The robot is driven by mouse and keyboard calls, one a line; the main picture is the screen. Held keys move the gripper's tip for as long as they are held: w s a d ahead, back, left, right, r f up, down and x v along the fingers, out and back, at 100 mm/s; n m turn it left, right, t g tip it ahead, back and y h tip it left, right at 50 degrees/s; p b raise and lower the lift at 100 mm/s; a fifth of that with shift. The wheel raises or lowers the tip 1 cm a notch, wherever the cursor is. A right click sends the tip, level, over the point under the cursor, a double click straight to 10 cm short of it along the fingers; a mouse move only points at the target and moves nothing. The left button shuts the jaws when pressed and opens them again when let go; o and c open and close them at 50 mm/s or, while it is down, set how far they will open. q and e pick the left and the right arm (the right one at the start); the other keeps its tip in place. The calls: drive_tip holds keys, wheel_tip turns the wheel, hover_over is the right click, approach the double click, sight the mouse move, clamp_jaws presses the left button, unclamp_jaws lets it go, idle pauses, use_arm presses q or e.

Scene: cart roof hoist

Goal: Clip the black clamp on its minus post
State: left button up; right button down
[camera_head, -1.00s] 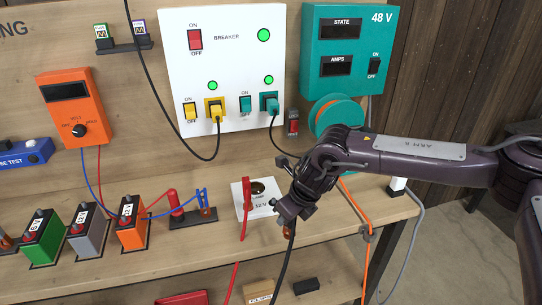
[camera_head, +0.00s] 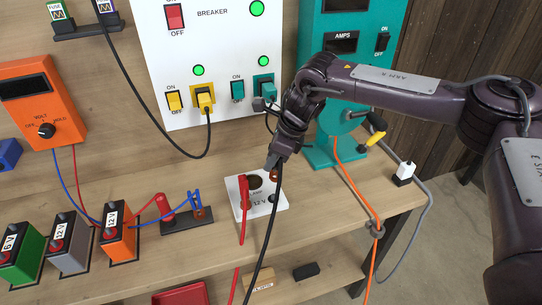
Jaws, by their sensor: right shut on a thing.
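My right gripper (camera_head: 276,160) comes in from the right and is shut on the black clamp (camera_head: 274,176), whose copper-coloured jaws point down. Its black cable (camera_head: 268,230) hangs past the front of the bench. The clamp is over the right rear part of the white 12 V lamp block (camera_head: 265,205). My left gripper is not in view.
The volt meter (camera_head: 45,130), several batteries (camera_head: 118,240) and a small black terminal block (camera_head: 187,220) are on the left. The breaker panel (camera_head: 215,45) stands behind.

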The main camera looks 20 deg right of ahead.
drive_tip(key=shift+w+a+f, duration=0.1)
drive_tip(key=shift+w, duration=0.1)
wheel_tip(320, 180, down, 2)
drive_tip(key=shift+w+f+b, duration=0.1)
drive_tip(key=shift+f+b, duration=0.1)
drive_tip(key=shift+b, duration=0.65)
drive_tip(key=shift+f, duration=0.4)
drive_tip(key=shift+f+b, duration=0.7)
drive_tip(key=shift+f, duration=0.15)
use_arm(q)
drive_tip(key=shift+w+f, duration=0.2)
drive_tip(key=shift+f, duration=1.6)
use_arm(e)
drive_tip(key=shift+f, duration=0.4)
use_arm(q)
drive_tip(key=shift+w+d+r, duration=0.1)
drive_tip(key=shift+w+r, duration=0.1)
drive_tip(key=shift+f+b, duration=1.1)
drive_tip(key=shift+b, duration=0.05)
use_arm(e)
drive_tip(key=shift+f, duration=1.65)
